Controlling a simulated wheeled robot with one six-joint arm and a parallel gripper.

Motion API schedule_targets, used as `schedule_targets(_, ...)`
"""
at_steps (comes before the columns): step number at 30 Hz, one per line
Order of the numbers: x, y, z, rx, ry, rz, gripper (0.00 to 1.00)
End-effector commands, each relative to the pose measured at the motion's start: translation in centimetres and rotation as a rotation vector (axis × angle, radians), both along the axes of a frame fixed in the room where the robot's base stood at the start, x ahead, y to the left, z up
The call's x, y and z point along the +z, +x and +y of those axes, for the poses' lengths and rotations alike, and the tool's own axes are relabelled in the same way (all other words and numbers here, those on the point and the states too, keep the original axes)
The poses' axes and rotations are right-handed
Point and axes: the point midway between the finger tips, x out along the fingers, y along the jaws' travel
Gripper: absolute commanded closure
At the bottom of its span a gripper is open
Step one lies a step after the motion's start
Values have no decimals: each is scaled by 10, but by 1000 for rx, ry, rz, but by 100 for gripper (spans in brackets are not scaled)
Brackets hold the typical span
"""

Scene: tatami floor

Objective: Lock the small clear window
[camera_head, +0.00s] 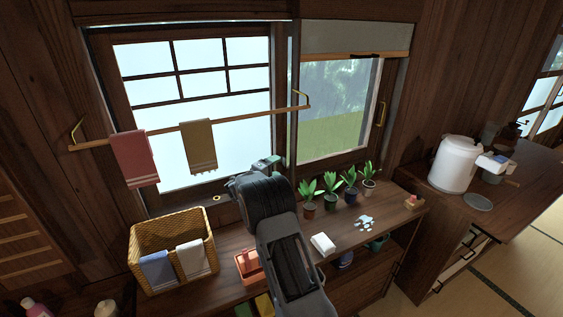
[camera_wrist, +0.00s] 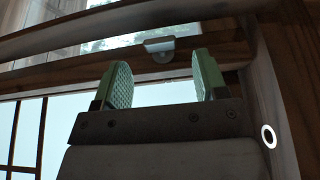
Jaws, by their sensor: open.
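The small clear window (camera_head: 335,105) is on the right of the window wall, with greenery behind its glass and a blind over its top. It has a brass handle (camera_head: 381,114) on its right side. In the wrist view, a strip of clear glass (camera_wrist: 112,41) shows at the top. A small grey metal fitting (camera_wrist: 160,45) with a round part sits on a wooden frame rail. My gripper (camera_head: 268,163) is near the lower frame between the two windows. Its green pads (camera_wrist: 160,82) are apart and empty, with the fitting just beyond the gap, apparently untouched.
A towel rail (camera_head: 250,114) with two towels crosses the frosted window (camera_head: 245,60). Potted plants (camera_head: 331,193) line the shelf right of my arm. A wicker basket (camera_head: 165,228) stands left. A white canister (camera_head: 453,165) stands on the right cabinet.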

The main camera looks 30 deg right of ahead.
Motion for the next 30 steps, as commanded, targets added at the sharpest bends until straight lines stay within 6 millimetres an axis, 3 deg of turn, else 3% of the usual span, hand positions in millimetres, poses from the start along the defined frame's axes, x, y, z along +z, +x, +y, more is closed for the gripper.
schedule_targets(3, 1, 4, -17, -1, 1, 1, 34)
schedule_targets(9, 1, 9, -33, 0, 1, 0, 34)
schedule_targets(21, 0, 10, -38, 1, 0, 1, 34)
schedule_targets(30, 0, 10, -38, 1, 1, 0, 61)
